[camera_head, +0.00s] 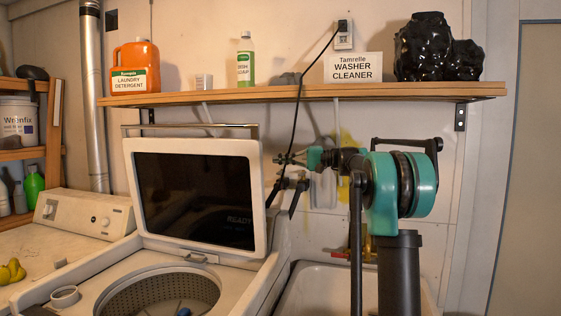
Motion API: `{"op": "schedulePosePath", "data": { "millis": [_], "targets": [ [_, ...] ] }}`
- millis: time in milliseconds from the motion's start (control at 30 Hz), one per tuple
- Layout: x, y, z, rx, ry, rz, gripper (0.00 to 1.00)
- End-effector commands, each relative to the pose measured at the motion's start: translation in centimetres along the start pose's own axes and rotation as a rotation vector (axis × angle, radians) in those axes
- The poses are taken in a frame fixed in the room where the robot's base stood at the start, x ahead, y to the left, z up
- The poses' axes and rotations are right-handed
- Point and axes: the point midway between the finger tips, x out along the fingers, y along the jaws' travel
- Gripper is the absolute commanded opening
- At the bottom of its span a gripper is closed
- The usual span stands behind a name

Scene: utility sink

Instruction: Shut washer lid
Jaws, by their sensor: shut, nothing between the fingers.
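The washer lid (258,190) stands open, raised nearly upright and leaning back, with a white frame around a dark panel. Below it is the washer (250,285), its round perforated drum (160,290) uncovered and a small blue part showing inside. My gripper (281,160) is shut and empty. It points left, just right of the lid's upper right edge in the picture. I cannot tell its depth relative to the lid, and no contact is clear.
A wooden shelf (300,93) with detergent, bottles and a sign runs above the lid. A black cord (298,110) hangs from an outlet near my gripper. A sink (312,285) with a tap is at right. Another white machine (85,215) stands left.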

Motion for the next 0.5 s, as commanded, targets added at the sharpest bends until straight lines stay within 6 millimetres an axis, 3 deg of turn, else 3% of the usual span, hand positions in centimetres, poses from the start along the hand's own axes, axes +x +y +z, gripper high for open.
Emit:
{"op": "schedulePosePath", "data": {
  "millis": [333, 500],
  "targets": [
    [7.1, 0.0, 0.1, 0.0, -0.004, 0.0, 0.0],
    [7.5, 0.0, 2.4, 0.0, -0.001, 0.001, 0.0]
  ]
}}
